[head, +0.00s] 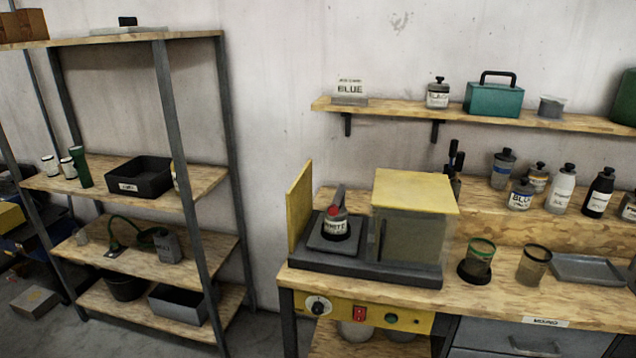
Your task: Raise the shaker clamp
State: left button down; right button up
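The shaker (385,276) stands on the workbench, a dark base with a yellow-topped housing (415,190) on its right and an upright yellow panel (299,205) on its left. A bottle labelled WHITE (334,228) stands on its dark square plate between them. The shaker clamp appears to be the grey upright bar (340,196) by the bottle's top, with a red part (335,211) there. I cannot tell whether the clamp touches the bottle. Neither of my grippers is in view.
A yellow control panel (368,315) with a dial, a red switch and buttons is on the bench front. Two cups (480,257) (534,265), a grey tray (590,268) and several bottles stand to the right. A shelf rack (165,185) stands at left.

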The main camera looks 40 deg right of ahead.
aim_at(333, 209)
jog(key=l+z, duration=0.1)
jog(key=z, duration=1.55)
